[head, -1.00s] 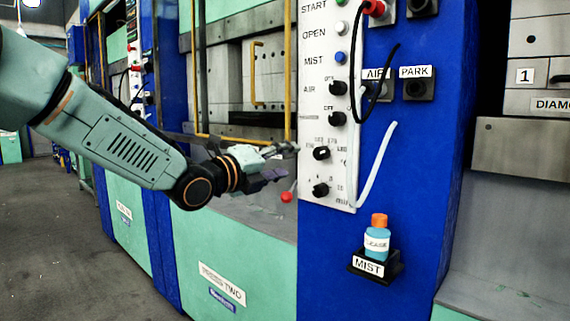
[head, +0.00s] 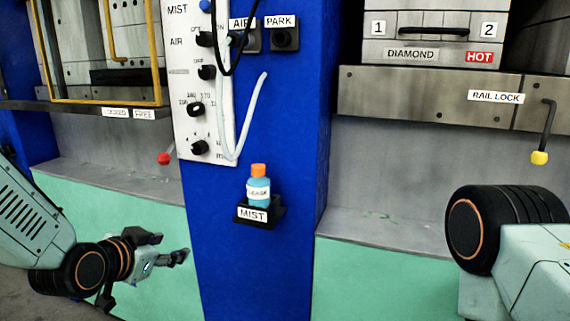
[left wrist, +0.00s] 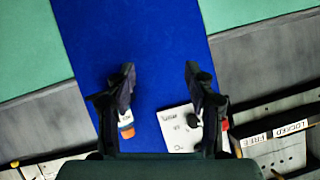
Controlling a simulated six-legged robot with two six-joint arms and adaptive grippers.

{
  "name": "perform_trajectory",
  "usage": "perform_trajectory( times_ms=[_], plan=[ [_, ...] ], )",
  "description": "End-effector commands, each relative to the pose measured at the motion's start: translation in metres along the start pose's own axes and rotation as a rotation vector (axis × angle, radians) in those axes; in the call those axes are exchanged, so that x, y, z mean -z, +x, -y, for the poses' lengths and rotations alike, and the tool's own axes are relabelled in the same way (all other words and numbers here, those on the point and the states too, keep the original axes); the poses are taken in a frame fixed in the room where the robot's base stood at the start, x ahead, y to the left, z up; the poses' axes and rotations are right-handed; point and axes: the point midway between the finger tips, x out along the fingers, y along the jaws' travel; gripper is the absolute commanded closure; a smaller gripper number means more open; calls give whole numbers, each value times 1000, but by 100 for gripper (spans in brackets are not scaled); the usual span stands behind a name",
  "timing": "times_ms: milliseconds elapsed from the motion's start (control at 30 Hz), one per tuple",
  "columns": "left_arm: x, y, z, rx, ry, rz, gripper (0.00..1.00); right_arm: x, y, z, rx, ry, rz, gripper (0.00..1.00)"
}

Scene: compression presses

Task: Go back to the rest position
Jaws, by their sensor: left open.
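My left gripper (head: 170,250) is at the lower left of the head view, in front of the green press panel and left of the blue column (head: 310,130). It is empty. In the left wrist view its two fingers (left wrist: 160,85) stand apart, with the blue column between and beyond them. My right arm shows at the lower right of the head view as a black joint and a pale green link. The right gripper is out of view.
A blue bottle with an orange cap (head: 258,185) stands in the MIST holder (head: 261,211) on the column. Above are the control panel (head: 205,90) and hanging hoses. A red-knobbed lever (head: 165,157) and a yellow-knobbed RAIL LOCK lever (head: 540,157) stick out from the presses.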

Motion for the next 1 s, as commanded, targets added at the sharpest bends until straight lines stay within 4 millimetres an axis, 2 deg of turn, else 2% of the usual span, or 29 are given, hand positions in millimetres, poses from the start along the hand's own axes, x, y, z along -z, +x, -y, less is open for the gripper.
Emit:
perform_trajectory(
  times_ms=[33,100,267,400,500,600,700,800,1000],
  plan=[
    [-31,-1,-17,-18,-87,77,46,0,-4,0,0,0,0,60],
    [-72,-6,-38,-25,-211,179,46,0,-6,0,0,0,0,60],
    [-162,-33,-85,-12,-430,417,46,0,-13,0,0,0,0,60],
    [-234,-74,-124,16,-542,629,46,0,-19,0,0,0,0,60],
    [-280,-112,-150,23,-559,779,46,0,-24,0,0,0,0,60],
    [-317,-151,-174,10,-540,913,46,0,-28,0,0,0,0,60],
    [-343,-181,-193,-17,-516,1008,46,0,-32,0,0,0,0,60],
    [-357,-197,-204,-34,-503,1059,46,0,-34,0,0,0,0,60],
    [-366,-206,-209,-41,-501,1087,46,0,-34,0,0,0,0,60]
  ],
)
